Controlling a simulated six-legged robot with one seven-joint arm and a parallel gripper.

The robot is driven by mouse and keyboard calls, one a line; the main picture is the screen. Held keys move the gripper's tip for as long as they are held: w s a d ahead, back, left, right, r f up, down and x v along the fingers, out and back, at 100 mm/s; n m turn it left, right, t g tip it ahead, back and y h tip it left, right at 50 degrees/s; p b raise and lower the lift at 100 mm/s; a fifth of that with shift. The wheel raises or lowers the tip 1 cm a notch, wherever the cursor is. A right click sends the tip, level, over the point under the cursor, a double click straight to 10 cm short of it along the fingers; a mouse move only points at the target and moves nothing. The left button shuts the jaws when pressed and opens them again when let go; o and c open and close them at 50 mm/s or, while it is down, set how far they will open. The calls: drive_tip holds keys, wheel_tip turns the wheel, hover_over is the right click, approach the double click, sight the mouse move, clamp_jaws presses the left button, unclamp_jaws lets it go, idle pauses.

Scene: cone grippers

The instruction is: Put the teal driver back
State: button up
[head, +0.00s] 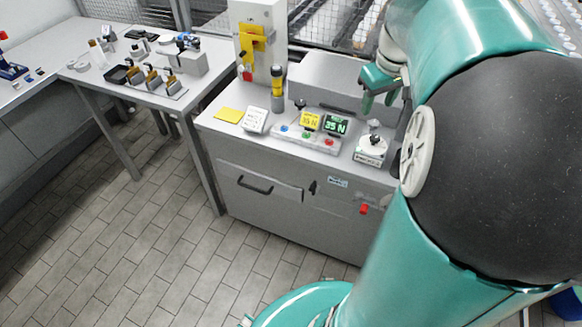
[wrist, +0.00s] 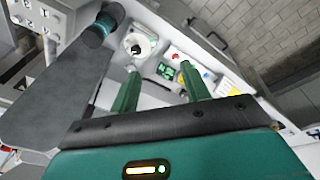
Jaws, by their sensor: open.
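My gripper (head: 379,100) is open and empty above the right part of the grey bench. In the wrist view its two green fingers (wrist: 159,70) are apart with nothing between them. A dark grey shape with a teal band (wrist: 106,22) lies left of the fingers in the wrist view; it may be the teal driver, but I cannot tell for certain. In the head view a dark upright shape stands right of the white round-topped device (head: 370,150), mostly hidden by my arm. That device also shows beyond the fingers in the wrist view (wrist: 137,46).
A panel with yellow and green displays (head: 308,130) sits mid-bench. A grey box (head: 340,85) lines the bench's back. A yellow pad (head: 229,115) lies left. A side table (head: 130,62) holds several small items.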

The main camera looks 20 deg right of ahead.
drive_tip(key=s+a+t, duration=0.1)
drive_tip(key=s+a, duration=0.4)
drive_tip(key=a, duration=0.8)
drive_tip(key=s+a+t+y, duration=0.1)
drive_tip(key=s+a, duration=0.3)
drive_tip(key=a, duration=0.9)
drive_tip(key=shift+s+a+f+t, duration=0.15)
drive_tip(key=shift+s+a+t, duration=0.2)
drive_tip(key=shift+t, duration=0.45)
